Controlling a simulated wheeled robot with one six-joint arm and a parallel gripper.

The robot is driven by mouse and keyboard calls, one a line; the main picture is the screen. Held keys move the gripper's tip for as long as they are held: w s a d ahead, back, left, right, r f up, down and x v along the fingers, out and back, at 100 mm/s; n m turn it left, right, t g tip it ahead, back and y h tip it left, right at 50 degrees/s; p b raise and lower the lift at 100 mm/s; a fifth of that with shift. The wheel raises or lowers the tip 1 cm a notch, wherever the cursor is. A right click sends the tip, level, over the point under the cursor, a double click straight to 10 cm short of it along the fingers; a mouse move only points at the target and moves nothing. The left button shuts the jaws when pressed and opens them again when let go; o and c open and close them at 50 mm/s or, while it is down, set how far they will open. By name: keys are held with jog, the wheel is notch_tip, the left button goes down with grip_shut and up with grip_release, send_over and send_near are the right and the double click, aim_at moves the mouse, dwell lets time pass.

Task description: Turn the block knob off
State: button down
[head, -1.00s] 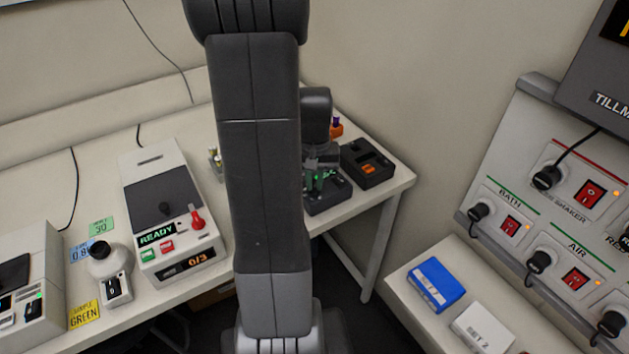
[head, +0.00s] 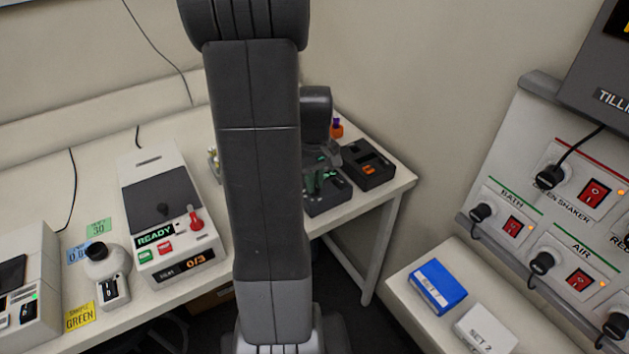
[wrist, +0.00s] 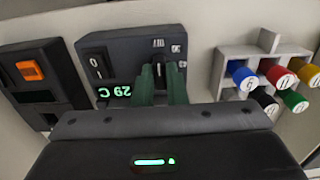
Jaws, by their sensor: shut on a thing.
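The dry block unit (wrist: 128,62) is a dark box with a rocker switch and a lit green display reading 29 C, upside down in the wrist view. Its small dark knob (wrist: 158,70) has printed marks beyond it. My gripper (wrist: 161,78) has its two green fingers on either side of the knob, shut on it. The fingers hide parts of the knob, and its exact pointer angle is hard to tell. In the head view the block unit (head: 330,200) sits near the right end of the bench, with my gripper (head: 321,180) over it, partly hidden by my arm.
A dark box with an orange switch (head: 368,168) stands right beside the block unit. A rack of coloured caps (wrist: 262,62) is on its other side. A wall switch panel (head: 560,220) is at the right.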

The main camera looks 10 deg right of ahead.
dwell(0.3)
jog(key=c, duration=1.5)
grip_release()
jog(key=shift+o, duration=0.2)
notch_tip(320, 180, up, 14)
jog(key=shift+b, duration=0.3)
jog(key=shift+f, duration=0.1)
notch_tip(320, 180, down, 14)
jog(key=shift+r+p, duration=0.1)
jog(key=shift+p, duration=0.2)
